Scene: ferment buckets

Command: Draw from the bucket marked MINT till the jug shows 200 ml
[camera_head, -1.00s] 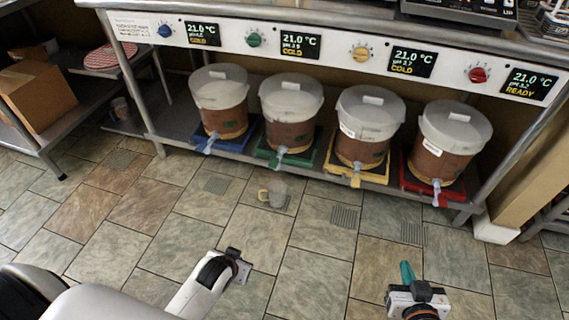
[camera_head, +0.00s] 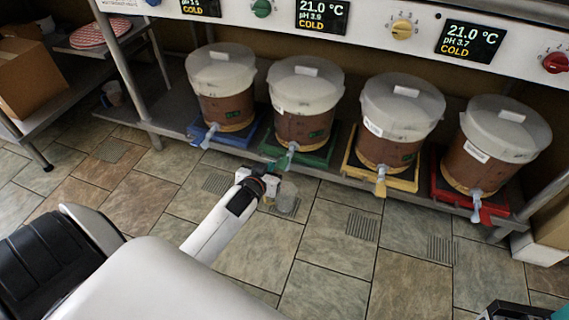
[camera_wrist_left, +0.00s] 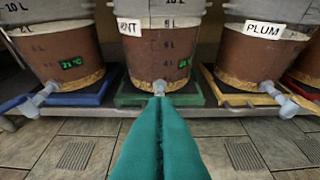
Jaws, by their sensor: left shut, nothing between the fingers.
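The MINT bucket (camera_head: 303,100), brown with a pale lid, stands on a green base. In the left wrist view its label (camera_wrist_left: 128,27) is partly cut. Its pale tap (camera_head: 289,156) points forward; it also shows in the left wrist view (camera_wrist_left: 159,87). My left gripper (camera_head: 272,184) is shut and empty, its teal fingers (camera_wrist_left: 160,125) pointing at that tap; contact cannot be told. A grey see-through jug (camera_head: 288,203) is on the floor below, partly hidden by the gripper; its level cannot be read. My right gripper is only a cut-off piece (camera_head: 545,307) at the lower right.
Similar buckets stand beside it on blue (camera_head: 221,90), yellow (camera_head: 401,108) and red (camera_head: 505,145) bases, the yellow-base one labelled PLUM (camera_wrist_left: 263,30). A panel with knobs and displays (camera_head: 471,41) runs above. The tiled floor (camera_head: 340,270) in front is clear.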

